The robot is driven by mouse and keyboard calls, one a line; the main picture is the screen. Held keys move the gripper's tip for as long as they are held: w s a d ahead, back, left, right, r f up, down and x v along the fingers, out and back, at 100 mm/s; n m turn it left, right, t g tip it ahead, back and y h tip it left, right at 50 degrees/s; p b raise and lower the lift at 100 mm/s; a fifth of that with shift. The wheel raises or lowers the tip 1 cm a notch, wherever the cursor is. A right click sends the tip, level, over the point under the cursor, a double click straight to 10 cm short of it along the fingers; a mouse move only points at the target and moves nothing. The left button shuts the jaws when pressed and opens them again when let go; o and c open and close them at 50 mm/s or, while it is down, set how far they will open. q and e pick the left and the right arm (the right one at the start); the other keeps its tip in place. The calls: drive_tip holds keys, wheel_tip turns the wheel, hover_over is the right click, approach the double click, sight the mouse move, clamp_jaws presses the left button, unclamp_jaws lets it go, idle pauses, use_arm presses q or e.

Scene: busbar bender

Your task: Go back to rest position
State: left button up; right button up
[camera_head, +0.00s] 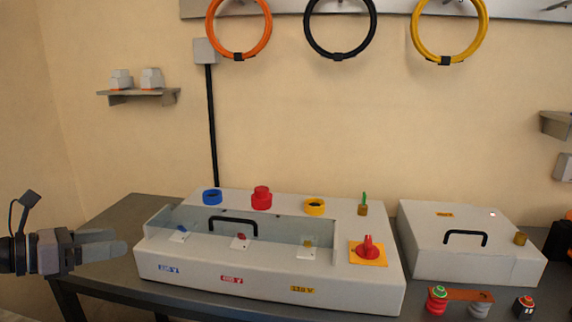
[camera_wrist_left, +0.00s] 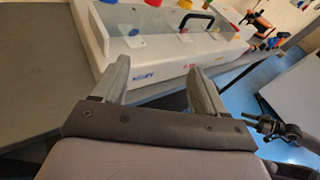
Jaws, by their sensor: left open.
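My left gripper (camera_head: 108,246) is at the left edge of the head view, level, to the left of the white control box and apart from it. In the left wrist view my left gripper (camera_wrist_left: 160,82) shows two grey fingers spread apart with nothing between them. The white control box (camera_head: 270,284) stands on the dark table, with a clear cover and a black handle (camera_head: 233,220) on top. The box also shows beyond the fingers in the left wrist view (camera_wrist_left: 150,66).
A second white box (camera_head: 470,262) with a black handle stands at the right. A red switch on a yellow plate (camera_head: 368,250) sits on the control box. Small red and green parts (camera_head: 437,300) lie at the front right. The dark table (camera_head: 118,222) is bare at its left end.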

use_arm(q)
drive_tip(key=s+d+f+n+t+y, duration=0.1)
drive_tip(key=s+d+f+n+t, duration=0.3)
drive_tip(key=f+n, duration=0.55)
drive_tip(key=s+d+f+n+t+y, duration=0.1)
drive_tip(key=s+d+f+n+t, duration=0.1)
drive_tip(key=d+f+n, duration=0.75)
drive_tip(key=s+d+f+n+g+y, duration=0.1)
drive_tip(key=s+f+n+g+y, duration=0.2)
drive_tip(key=s+f+n, duration=0.3)
drive_tip(key=s+d+f+n+g+y+p, duration=0.1)
drive_tip(key=s+f+n+g+y, duration=0.2)
drive_tip(key=s+f+n, duration=0.4)
drive_tip(key=s+n, duration=0.4)
drive_tip(key=n, duration=0.4)
drive_tip(key=shift+s+n+p, duration=0.3)
drive_tip(key=shift+s, duration=0.1)
use_arm(e)
drive_tip(key=shift+w+d+r, duration=0.15)
drive_tip(key=shift+r, duration=0.3)
drive_tip(key=shift+w+d+r, duration=0.1)
drive_tip(key=shift+w+r, duration=0.05)
drive_tip(key=shift+r, duration=0.25)
